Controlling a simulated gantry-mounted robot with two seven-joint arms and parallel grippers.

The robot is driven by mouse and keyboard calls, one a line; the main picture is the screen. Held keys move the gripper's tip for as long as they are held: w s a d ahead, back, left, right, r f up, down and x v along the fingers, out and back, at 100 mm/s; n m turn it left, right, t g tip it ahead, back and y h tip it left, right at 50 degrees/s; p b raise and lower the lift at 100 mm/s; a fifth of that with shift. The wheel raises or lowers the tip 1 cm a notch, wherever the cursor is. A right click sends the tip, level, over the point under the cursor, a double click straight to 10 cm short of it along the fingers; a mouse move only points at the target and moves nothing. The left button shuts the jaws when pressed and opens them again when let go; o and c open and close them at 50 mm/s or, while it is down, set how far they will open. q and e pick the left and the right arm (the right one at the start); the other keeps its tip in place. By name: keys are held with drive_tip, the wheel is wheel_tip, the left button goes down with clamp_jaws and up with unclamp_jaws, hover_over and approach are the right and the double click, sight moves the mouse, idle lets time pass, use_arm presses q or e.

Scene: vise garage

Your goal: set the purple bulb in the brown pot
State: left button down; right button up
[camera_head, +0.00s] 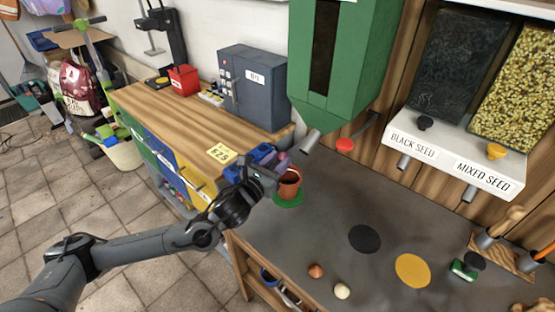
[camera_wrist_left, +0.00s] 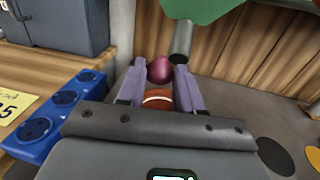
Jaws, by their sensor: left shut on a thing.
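The brown pot (camera_head: 290,186) stands on a green disc (camera_head: 289,200) on the grey bench top; its reddish-brown rim also shows in the left wrist view (camera_wrist_left: 158,98). My left gripper (camera_head: 279,161) is over the pot, its two fingers pointing away in the left wrist view. The purple bulb (camera_wrist_left: 160,69) is between the fingertips, and the gripper is shut on it. In the head view the bulb is hard to tell from the fingers. From these views I cannot tell the bulb's exact height over the pot. My right gripper is not in view.
A green hopper (camera_head: 335,60) with a grey spout (camera_head: 310,141) hangs close beside my left gripper. A blue rack (camera_wrist_left: 62,103) is to its left. An orange-brown bulb (camera_head: 316,271) and a white bulb (camera_head: 342,291) lie at the front. Black (camera_head: 364,239) and yellow (camera_head: 412,270) discs are bare.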

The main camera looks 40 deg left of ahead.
use_arm(q)
drive_tip(key=c, duration=0.7)
unclamp_jaws()
drive_tip(key=shift+o, duration=0.2)
drive_tip(key=shift+s+f, duration=0.1)
drive_tip(key=s+d+b, duration=0.1)
drive_tip(key=s, duration=0.9)
drive_tip(key=shift+s+d, duration=0.25)
drive_tip(key=shift+s, duration=0.1)
